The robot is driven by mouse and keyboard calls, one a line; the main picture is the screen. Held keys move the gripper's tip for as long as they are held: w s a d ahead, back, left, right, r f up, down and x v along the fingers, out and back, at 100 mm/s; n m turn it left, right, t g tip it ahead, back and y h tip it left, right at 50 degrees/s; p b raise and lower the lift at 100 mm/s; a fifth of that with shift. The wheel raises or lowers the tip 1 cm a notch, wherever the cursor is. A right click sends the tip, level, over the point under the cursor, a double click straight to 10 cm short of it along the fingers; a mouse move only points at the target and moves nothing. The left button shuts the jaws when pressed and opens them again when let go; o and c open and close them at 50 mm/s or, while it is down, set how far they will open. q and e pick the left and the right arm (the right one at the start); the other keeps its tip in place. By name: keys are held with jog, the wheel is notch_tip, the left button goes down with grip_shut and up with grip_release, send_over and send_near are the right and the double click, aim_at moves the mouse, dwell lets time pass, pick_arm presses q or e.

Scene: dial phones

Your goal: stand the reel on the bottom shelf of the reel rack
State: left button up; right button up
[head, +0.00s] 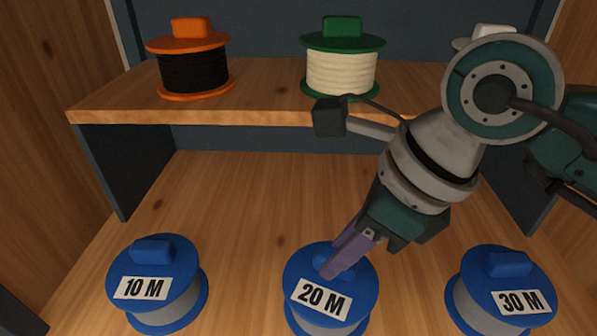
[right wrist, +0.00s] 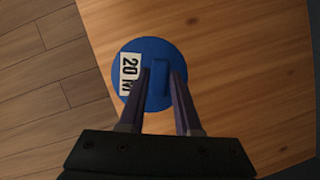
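A blue-flanged reel labelled 20 M (head: 318,300) stands upright on the bottom shelf (head: 240,215), front and middle, with grey line wound below its top flange. My right gripper (head: 336,262) reaches down to it from the upper right. Its purple fingers are on either side of the blue handle block on top. In the right wrist view the reel (right wrist: 140,92) lies below the fingers (right wrist: 162,72), with a narrow gap showing beside the handle, so the gripper looks open. The fingers hide part of the handle in the head view. My left gripper is not in view.
Blue reels labelled 10 M (head: 155,270) and 30 M (head: 508,285) stand left and right on the same shelf. The upper shelf (head: 270,105) holds an orange-and-black reel (head: 192,70), a green-and-white reel (head: 342,70) and a partly hidden white one. The bottom shelf is clear behind the blue reels.

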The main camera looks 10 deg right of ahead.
aim_at(360, 278)
jog(key=o, duration=0.4)
jog(key=p+v, duration=0.6)
jog(key=v, duration=0.1)
jog(key=shift+r, duration=0.3)
jog(key=shift+d, duration=0.1)
